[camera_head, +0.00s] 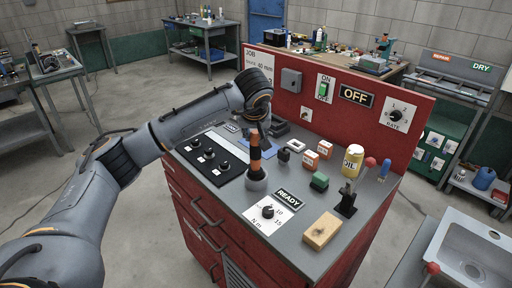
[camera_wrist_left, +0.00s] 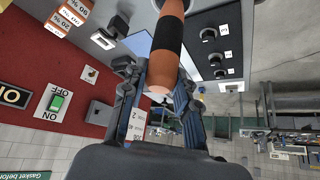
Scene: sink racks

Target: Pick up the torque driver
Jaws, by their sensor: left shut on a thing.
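The torque driver (camera_head: 255,153) has an orange handle with a dark band. It stands upright in the head view, its lower end at a round grey holder (camera_head: 256,180) on the red cabinet's grey top. My left gripper (camera_head: 257,133) comes down over its upper end and is shut on it. In the left wrist view the driver (camera_wrist_left: 167,38) runs between the two fingers of my left gripper (camera_wrist_left: 161,88). Its end inside the holder is hidden. My right gripper is not in view.
A black panel with several knobs (camera_head: 209,158) lies left of the driver. A READY sign (camera_head: 288,199), a dial plate (camera_head: 268,214), a wooden block (camera_head: 322,231), a green block (camera_head: 319,182) and a yellow OIL bottle (camera_head: 352,161) stand to the right. A red back panel (camera_head: 340,83) rises behind.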

